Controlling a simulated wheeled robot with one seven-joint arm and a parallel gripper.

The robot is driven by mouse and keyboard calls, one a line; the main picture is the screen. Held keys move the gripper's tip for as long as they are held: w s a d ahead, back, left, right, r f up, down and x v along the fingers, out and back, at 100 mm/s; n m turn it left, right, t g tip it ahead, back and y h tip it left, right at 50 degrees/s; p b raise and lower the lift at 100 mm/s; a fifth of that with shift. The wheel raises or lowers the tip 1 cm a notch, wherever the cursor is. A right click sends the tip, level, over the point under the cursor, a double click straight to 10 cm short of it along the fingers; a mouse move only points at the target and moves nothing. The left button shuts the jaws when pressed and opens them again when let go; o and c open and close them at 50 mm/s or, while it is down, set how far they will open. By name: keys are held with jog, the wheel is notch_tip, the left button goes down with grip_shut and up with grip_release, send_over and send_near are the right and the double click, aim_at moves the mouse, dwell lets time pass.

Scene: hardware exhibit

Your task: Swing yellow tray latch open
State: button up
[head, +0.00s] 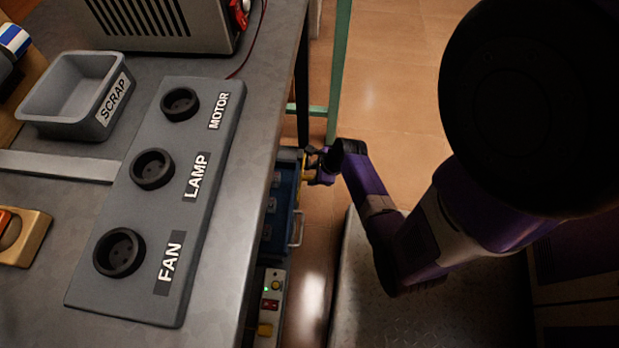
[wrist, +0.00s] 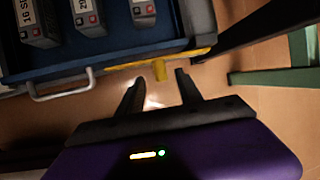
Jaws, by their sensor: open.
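The yellow tray latch (wrist: 159,70) is a bar along the front edge of a blue tray (wrist: 95,68), with a short knob sticking out toward me in the wrist view. My gripper (wrist: 160,80) is open, and the knob lies between and slightly beyond its two dark fingertips. I cannot tell if either finger touches it. In the head view my gripper (head: 318,165) is beside the bench's right edge at the far end of the blue tray (head: 283,205); the latch is mostly hidden there.
A pale handle (wrist: 62,90) sticks out from the tray front, left of my gripper. Several grey modules (wrist: 90,20) stand in the tray. A green frame leg (wrist: 270,77) is at the right. The bench (head: 232,215) overhangs the tray. Open floor (head: 400,110) lies right.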

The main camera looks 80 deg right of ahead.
aim_at(309, 178)
jog(key=shift+b+x, duration=0.8)
jog(key=shift+x, duration=1.1)
grip_shut()
